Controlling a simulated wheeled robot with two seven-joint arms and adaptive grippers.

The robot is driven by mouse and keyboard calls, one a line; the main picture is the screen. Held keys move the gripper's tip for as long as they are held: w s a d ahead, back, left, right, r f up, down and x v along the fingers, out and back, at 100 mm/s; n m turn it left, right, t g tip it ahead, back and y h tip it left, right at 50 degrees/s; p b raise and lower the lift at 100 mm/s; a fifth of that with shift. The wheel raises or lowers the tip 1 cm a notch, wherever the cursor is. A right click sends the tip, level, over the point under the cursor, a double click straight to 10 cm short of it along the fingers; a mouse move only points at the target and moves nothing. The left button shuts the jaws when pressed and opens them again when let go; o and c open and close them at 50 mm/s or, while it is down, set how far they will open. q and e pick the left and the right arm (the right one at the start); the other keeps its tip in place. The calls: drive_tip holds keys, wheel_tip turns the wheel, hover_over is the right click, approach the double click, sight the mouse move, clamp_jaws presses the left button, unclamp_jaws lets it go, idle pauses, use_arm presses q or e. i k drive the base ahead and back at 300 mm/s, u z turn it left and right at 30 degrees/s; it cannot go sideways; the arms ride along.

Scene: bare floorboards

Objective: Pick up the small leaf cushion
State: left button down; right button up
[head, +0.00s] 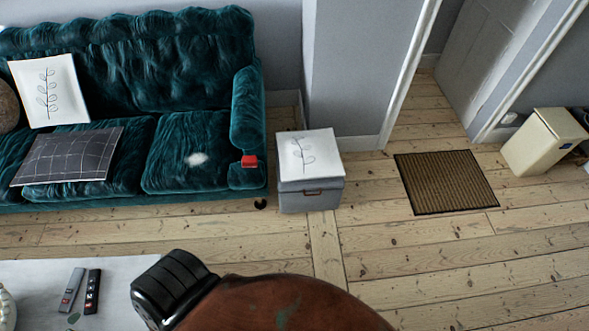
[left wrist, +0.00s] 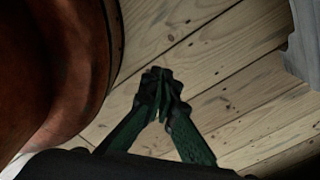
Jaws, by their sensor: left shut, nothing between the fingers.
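A white cushion with a leaf-sprig print (head: 309,155) lies flat on top of a grey storage box (head: 310,197) right of the sofa. A second white leaf-print cushion (head: 47,92) leans against the sofa back at the left. I cannot tell for certain from size which is the small one. My left gripper (left wrist: 163,92) is shut and empty above the floorboards in the left wrist view. No cushion shows in that view. Neither gripper shows in the head view.
A teal velvet sofa (head: 190,125) holds a dark checked cushion (head: 68,157). A large brown rounded object (head: 285,300) fills the bottom centre; a brown surface (left wrist: 45,75) is left of my gripper. A white table (head: 125,268) holds remotes. Floor before the box is clear.

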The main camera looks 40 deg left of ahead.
sight(308, 155)
drive_tip(key=k, duration=0.25)
drive_tip(key=u, duration=1.05)
